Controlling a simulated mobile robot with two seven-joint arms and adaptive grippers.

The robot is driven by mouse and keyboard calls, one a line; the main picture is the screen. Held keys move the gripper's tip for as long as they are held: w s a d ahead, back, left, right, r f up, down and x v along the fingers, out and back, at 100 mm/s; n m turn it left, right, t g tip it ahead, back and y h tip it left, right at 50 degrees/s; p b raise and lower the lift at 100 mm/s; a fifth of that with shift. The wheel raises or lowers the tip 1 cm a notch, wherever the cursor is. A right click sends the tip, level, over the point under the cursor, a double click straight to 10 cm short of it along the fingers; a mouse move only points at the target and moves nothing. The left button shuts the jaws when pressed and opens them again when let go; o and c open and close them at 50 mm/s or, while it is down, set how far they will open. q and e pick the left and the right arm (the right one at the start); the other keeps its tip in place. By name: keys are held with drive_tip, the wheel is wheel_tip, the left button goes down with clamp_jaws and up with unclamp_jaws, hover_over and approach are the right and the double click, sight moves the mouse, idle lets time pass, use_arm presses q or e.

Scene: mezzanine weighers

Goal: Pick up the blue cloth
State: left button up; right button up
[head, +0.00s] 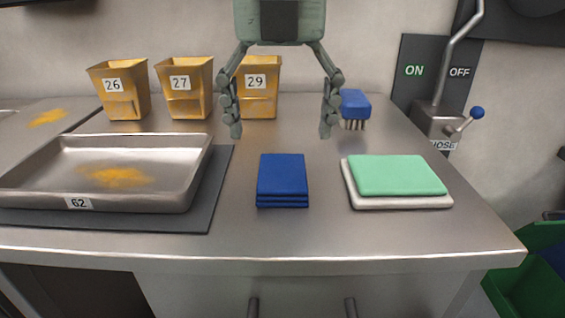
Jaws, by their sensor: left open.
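The blue cloth (282,174) lies folded in a small stack of layers on the steel table, near the middle of the head view. My left gripper (280,131) hangs down from the top of the head view with its two fingers wide apart. It is open and empty. Its fingertips are above the cloth in the picture, apart from it, one toward each side. My right gripper is not in view.
A steel tray (195,175) marked 62 with orange powder sits on a dark mat (218,190) at left. Yellow bins (119,90) stand behind. A blue brush (354,104) is at back right. A green cloth (397,174) lies on a white one (400,203) at right. Bare table surrounds the blue cloth.

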sight(282, 170)
use_arm(q)
drive_tip(key=f, duration=0.2)
drive_tip(key=f+p, duration=0.1)
drive_tip(key=f, duration=0.2)
drive_tip(key=shift+w+d+f, duration=0.1)
drive_tip(key=shift+w+f, duration=0.1)
drive_tip(key=shift+f, duration=0.1)
drive_tip(key=shift+w+f, duration=0.1)
drive_tip(key=shift+f, duration=0.4)
drive_tip(key=c, duration=1.2)
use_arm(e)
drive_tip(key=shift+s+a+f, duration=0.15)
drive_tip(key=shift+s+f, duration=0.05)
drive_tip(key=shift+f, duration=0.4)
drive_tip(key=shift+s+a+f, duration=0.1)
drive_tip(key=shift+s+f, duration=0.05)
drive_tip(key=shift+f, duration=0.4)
